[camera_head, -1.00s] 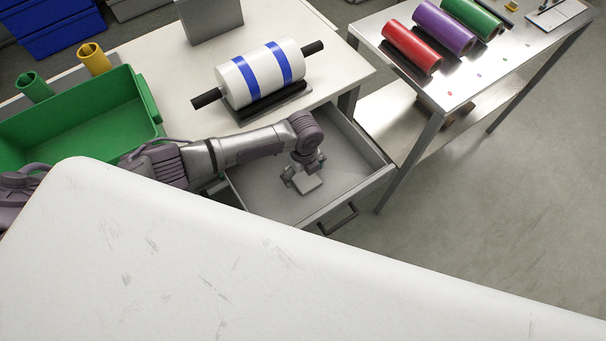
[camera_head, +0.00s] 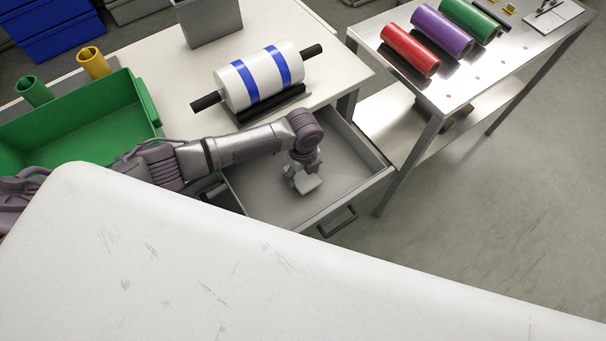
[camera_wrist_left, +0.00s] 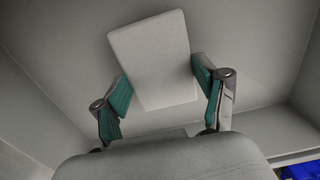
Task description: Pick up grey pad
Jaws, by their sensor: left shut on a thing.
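The grey pad (camera_head: 308,184) is a small flat block in or just above the open drawer (camera_head: 260,200) under the white table. My left gripper (camera_head: 300,176) reaches down into the drawer and is shut on the pad. In the left wrist view the pad (camera_wrist_left: 152,60) sits between the two green-padded fingers of my left gripper (camera_wrist_left: 160,90), slightly tilted. The gap between pad and drawer floor is hard to judge. My right gripper is not in view.
A white roll with blue bands (camera_head: 258,78) lies on a dark stand above the drawer. A green bin (camera_head: 75,125) stands at left. Red, purple and green rolls lie on a metal table (camera_head: 465,90) at right. A large white surface (camera_head: 250,290) fills the foreground.

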